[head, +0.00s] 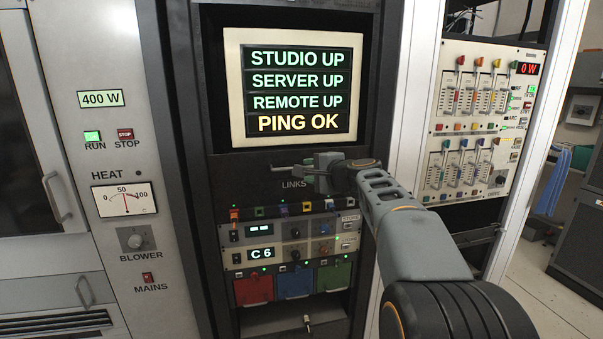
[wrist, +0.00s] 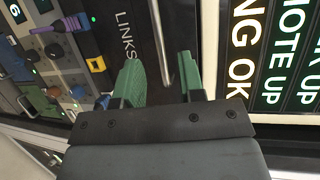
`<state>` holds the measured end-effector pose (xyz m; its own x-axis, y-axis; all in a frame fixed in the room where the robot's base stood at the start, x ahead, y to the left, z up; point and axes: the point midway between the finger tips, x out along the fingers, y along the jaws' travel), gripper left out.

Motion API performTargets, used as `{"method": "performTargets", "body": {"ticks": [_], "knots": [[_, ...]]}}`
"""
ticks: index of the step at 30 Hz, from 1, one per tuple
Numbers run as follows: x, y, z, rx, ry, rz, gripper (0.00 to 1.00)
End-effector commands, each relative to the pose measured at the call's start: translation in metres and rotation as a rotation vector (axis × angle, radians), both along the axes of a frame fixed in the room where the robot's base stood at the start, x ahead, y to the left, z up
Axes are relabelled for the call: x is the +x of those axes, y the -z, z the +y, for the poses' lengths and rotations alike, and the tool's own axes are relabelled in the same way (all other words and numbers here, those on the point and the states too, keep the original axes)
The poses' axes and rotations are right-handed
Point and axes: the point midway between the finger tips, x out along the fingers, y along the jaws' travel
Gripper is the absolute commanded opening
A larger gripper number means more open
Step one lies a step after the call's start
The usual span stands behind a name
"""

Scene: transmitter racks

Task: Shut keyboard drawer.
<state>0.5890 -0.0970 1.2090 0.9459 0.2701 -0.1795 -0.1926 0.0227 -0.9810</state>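My gripper (head: 290,173) is in front of the dark panel marked LINKS (head: 240,172), just under the rack's screen. In the wrist view its two green fingers stand apart, with a gap between them (wrist: 159,66). A thin metal bar (wrist: 160,42) shows in that gap, in front of the dark panel; whether a finger touches it cannot be told. I see no keyboard. At the bottom of the rack is a grey tray-like front (head: 275,324) with a small pale knob (head: 307,322). Which part is the keyboard drawer is not clear, nor how far it is out.
The screen (head: 300,85) is close above my gripper. Below are a control unit with knobs and plugs (head: 290,240) and red, blue and green boxes (head: 295,283). A grey cabinet (head: 130,150) stands at left, a slider panel (head: 475,115) at right. Open floor (head: 545,290) lies at lower right.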

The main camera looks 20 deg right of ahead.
Motion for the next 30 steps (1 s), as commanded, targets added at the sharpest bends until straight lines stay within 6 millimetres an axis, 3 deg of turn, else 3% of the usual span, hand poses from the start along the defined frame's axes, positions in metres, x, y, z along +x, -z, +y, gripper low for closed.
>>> {"method": "performTargets", "body": {"ticks": [6, 12, 30], "knots": [[-0.038, -0.007, -0.011, 0.0, 0.003, -0.002, 0.36], [-0.057, -0.011, -0.017, 0.0, 0.002, -0.001, 0.36], [-0.063, -0.012, -0.018, 0.001, 0.0, 0.0, 0.36]]}}
